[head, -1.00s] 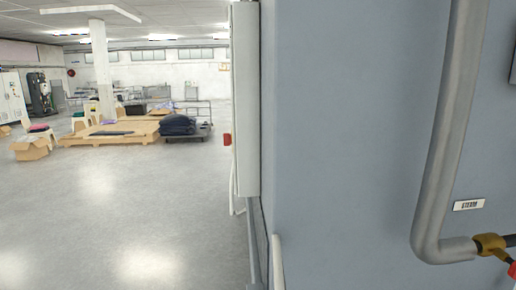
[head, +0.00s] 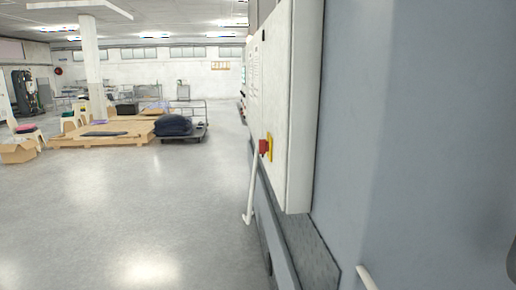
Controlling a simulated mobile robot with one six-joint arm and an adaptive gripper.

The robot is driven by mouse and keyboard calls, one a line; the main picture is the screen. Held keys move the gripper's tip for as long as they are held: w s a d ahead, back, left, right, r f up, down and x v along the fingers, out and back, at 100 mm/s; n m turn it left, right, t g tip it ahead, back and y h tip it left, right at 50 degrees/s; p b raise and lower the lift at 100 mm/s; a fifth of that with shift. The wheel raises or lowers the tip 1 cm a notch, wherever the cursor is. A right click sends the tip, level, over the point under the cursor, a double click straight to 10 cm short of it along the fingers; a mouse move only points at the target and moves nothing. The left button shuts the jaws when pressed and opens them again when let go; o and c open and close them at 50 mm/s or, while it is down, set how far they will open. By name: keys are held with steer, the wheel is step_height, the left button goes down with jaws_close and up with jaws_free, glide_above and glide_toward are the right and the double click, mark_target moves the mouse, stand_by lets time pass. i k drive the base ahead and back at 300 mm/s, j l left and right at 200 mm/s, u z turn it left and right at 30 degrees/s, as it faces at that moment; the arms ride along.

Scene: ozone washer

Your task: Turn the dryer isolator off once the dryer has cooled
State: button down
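A red rotary switch handle (head: 264,147) on a yellow plate (head: 270,147) sticks out from the front of a pale grey cabinet (head: 301,110) in the head view. I see it almost edge-on from the side, so its on or off position cannot be told. I cannot tell from this view whether it is the dryer isolator. No dryer display or temperature reading can be read. My gripper is not in view.
A blue-grey wall or panel (head: 420,150) fills the right side close by. A white bar (head: 251,190) stands below the switch. The floor (head: 150,210) at left is open, up to wooden pallets (head: 105,133) and a cart with dark bundles (head: 174,126).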

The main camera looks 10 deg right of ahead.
mark_target(263, 145)
steer(key=i+j+u, duration=0.4)
steer(key=i, duration=0.75)
steer(key=i+u, duration=0.35)
steer(key=i, duration=0.8)
steer(key=i+j+z, duration=0.2)
steer(key=i, duration=0.35)
steer(key=i+z, duration=0.25)
steer(key=i, duration=0.25)
steer(key=i+j+z, duration=0.2)
steer(key=i+j, duration=0.15)
steer(key=i, duration=0.15)
steer(key=i+j+z, duration=0.25)
steer(key=i, duration=0.25)
steer(key=i+j+z, duration=0.65)
steer(key=j+z, duration=0.2)
steer(key=k, duration=0.3)
steer(key=k+z, duration=0.4)
steer(key=k+l+z, duration=0.35)
steer(key=k, duration=0.2)
